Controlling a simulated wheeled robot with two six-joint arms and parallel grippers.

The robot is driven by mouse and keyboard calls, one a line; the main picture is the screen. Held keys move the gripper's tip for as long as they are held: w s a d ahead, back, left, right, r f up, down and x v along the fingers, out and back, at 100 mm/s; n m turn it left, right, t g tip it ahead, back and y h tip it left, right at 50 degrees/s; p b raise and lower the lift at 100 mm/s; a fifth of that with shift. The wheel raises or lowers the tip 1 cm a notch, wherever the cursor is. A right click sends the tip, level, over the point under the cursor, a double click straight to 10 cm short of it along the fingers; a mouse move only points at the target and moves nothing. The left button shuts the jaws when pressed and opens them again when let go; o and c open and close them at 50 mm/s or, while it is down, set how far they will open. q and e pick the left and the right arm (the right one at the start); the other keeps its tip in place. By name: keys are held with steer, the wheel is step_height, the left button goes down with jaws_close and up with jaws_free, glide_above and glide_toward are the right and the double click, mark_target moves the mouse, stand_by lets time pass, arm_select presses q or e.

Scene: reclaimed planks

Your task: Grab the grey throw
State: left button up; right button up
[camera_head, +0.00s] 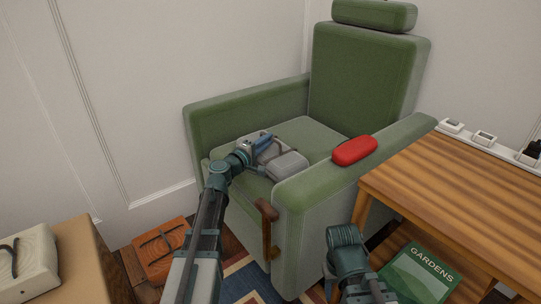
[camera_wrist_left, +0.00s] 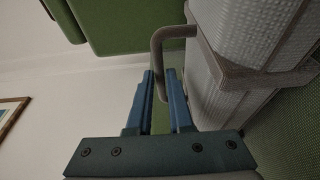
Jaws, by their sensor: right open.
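The grey throw (camera_head: 288,163) is a folded bundle with a dark strap and handle, lying on the green armchair's seat. In the left wrist view the throw (camera_wrist_left: 235,40) fills the right side, with its handle (camera_wrist_left: 158,45) looping out to the left. My left gripper (camera_head: 262,147) is at the throw. Its fingertips (camera_wrist_left: 160,78) are close together at the handle, one on either side; I cannot tell whether they press on it. My right gripper (camera_head: 345,240) is low in front of the chair, apart from the throw, with its fingers mostly hidden.
The green armchair (camera_head: 244,105) has a red case (camera_head: 354,150) on its right armrest. A wooden table (camera_head: 460,180) stands at right, with a green book (camera_head: 415,277) below. An orange item (camera_head: 162,250) lies low at left, near a cardboard box (camera_head: 85,265).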

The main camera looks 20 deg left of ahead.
mark_target(267, 151)
arm_select(q)
jaws_close()
stand_by(0.9)
stand_by(0.4)
step_height(267, 151, up, 10)
steer(key=p, duration=1)
